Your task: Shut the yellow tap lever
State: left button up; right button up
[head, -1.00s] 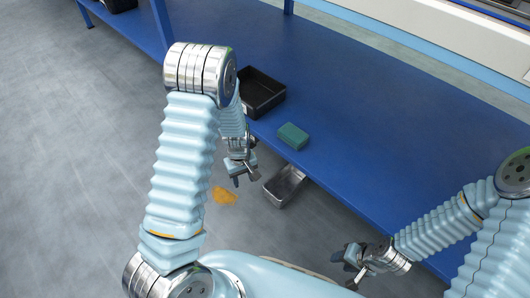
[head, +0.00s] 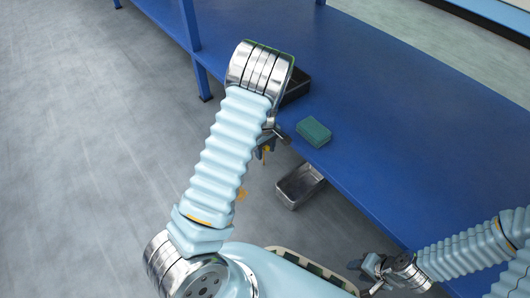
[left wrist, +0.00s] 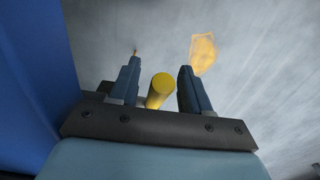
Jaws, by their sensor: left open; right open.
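The yellow tap lever (left wrist: 159,90) shows in the left wrist view as a round yellow bar between the two fingers of my left gripper (left wrist: 161,66). The fingers are open, with gaps visible on both sides of the bar. In the head view a small yellow piece (head: 267,149), apparently the lever, shows just under the bench's front edge. My left gripper is mostly hidden there behind my left arm. The tap's body is not clearly visible. My right gripper (head: 366,272) is open and empty at the bottom of the head view, away from the lever.
The blue bench (head: 385,120) has a green sponge (head: 313,131) and a partly hidden black tray (head: 297,88) on it. A metal tray (head: 300,186) sits below its front edge. An orange-yellow patch (left wrist: 203,52) marks the grey floor. Floor at left is clear.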

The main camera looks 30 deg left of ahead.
pick_arm(q)
jog(key=shift+f, duration=0.4)
grip_shut()
jog(key=shift+s+d+f+t+y, duration=0.1)
jog(key=shift+f+t+y, duration=0.5)
jog(key=shift+f+y, duration=0.75)
jog(key=shift+d+f+t+y, duration=0.1)
jog(key=shift+f+t+y, duration=0.65)
jog(key=shift+y, duration=1)
jog(key=shift+f, duration=0.1)
